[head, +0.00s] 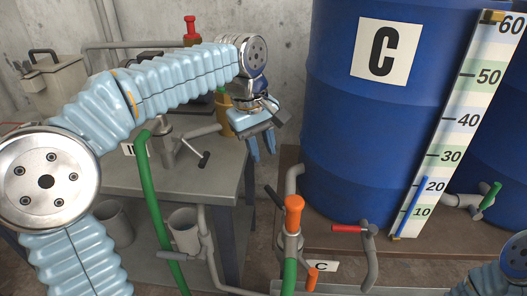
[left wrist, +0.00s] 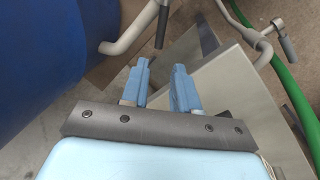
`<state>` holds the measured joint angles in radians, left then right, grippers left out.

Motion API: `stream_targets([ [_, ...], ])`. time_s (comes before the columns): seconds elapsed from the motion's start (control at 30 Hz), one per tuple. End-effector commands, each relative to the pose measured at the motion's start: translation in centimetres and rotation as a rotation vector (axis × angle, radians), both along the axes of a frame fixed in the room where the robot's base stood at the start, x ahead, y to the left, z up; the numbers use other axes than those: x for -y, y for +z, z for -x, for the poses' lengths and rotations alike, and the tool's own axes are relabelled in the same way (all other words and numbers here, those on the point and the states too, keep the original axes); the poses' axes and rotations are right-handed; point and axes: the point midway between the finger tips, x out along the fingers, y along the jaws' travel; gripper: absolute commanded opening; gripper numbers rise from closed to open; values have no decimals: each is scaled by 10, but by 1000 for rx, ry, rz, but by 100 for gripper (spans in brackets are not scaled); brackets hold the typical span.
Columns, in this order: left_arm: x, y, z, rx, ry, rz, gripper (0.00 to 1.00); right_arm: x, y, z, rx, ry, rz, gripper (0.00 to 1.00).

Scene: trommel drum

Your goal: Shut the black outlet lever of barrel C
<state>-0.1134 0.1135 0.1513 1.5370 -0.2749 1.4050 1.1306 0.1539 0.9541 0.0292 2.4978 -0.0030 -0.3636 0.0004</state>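Barrel C (head: 335,120) is a large blue drum with a white C label (head: 386,51). A bent grey outlet pipe (head: 291,182) stands at its lower left. A dark lever (head: 273,196) sticks up and left from this pipe, and seems to be the black one. In the left wrist view a dark lever (left wrist: 162,24) shows at the top beside a pale bent pipe (left wrist: 130,33). My left gripper (head: 261,145) is empty, pointing down above and left of the lever, apart from it. Its fingers (left wrist: 159,86) are spread. My right gripper is out of view.
An orange handle (head: 293,212) stands close to the dark lever, above a green hose (head: 289,277). A red lever (head: 348,228) sits on another pipe in front of the barrel. A level gauge (head: 466,121) leans at right. A grey bench (head: 225,165) is at left.

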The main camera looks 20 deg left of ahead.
Motion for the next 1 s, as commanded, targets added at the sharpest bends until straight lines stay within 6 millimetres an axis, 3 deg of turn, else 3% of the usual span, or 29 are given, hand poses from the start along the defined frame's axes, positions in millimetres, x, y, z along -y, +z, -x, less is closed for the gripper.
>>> stream_targets([
  [0.03, 1, -4, -2, 8, -42, -4, 21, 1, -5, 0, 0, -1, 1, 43],
  [0.2, 7, -17, -15, 95, -427, -48, 0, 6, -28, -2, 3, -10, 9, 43],
  [0.4, 16, -28, -33, 241, -1019, -144, 0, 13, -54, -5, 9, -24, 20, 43],
  [0.53, 20, -31, -42, 314, -1299, -203, 0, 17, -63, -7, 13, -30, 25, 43],
  [0.77, 24, -34, -48, 361, -1488, -249, 0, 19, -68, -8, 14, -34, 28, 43],
  [1.0, 32, -70, -57, 358, -1491, -246, 0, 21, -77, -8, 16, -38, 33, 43],
])
